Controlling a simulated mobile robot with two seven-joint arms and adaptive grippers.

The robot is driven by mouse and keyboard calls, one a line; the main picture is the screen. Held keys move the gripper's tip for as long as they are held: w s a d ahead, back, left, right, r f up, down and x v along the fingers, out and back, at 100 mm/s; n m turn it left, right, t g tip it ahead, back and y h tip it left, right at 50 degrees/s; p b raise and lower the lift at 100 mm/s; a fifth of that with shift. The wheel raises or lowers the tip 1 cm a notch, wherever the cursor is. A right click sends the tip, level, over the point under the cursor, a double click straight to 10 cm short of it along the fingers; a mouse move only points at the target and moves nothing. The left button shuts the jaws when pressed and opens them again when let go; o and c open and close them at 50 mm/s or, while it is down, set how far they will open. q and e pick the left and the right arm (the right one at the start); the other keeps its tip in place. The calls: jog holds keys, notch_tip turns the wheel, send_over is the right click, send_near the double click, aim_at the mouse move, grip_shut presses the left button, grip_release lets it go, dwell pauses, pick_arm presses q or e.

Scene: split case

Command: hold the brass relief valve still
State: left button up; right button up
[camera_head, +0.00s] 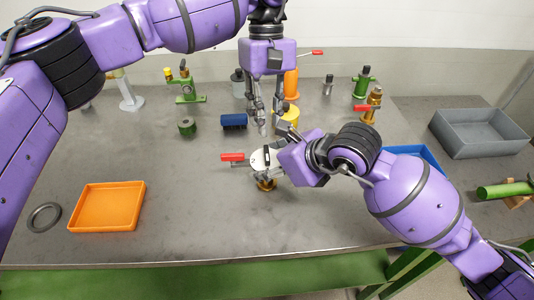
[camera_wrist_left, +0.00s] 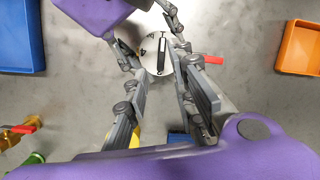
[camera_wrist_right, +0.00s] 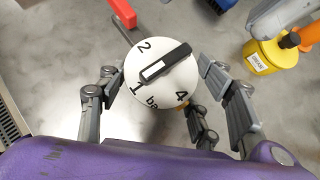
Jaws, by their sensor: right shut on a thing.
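The brass relief valve (camera_head: 266,185) stands on the bench with a white dial on top and a red handle out to the left. Its dial (camera_wrist_right: 160,95) shows numbers and a black bar in the right wrist view. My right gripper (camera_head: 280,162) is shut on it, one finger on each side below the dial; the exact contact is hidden. My left gripper (camera_head: 262,124) points down behind the valve, apart from it. Its fingers (camera_wrist_left: 163,102) are spread and empty in the left wrist view.
An orange tray (camera_head: 80,206) and a grey ring (camera_head: 44,217) lie at left. A blue tray (camera_head: 412,152) and grey bin (camera_head: 482,133) are at right. Behind stand a yellow pot (camera_head: 290,116), blue block (camera_head: 234,121) and another brass valve (camera_head: 373,102).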

aim_at(267, 152)
pick_arm(q)
jog(key=shift+s+a+f+m, duration=0.1)
jog(key=shift+s+f+m, duration=0.4)
jog(key=shift+f, duration=0.65)
jog(key=shift+s+f+m, duration=0.15)
jog(key=shift+f+m, duration=0.55)
jog(key=shift+f, duration=0.4)
jog(key=shift+s+a+f+m, duration=0.1)
jog(key=shift+s+f+m, duration=0.4)
jog(key=shift+f, duration=0.65)
jog(key=shift+w, duration=0.15)
grip_shut()
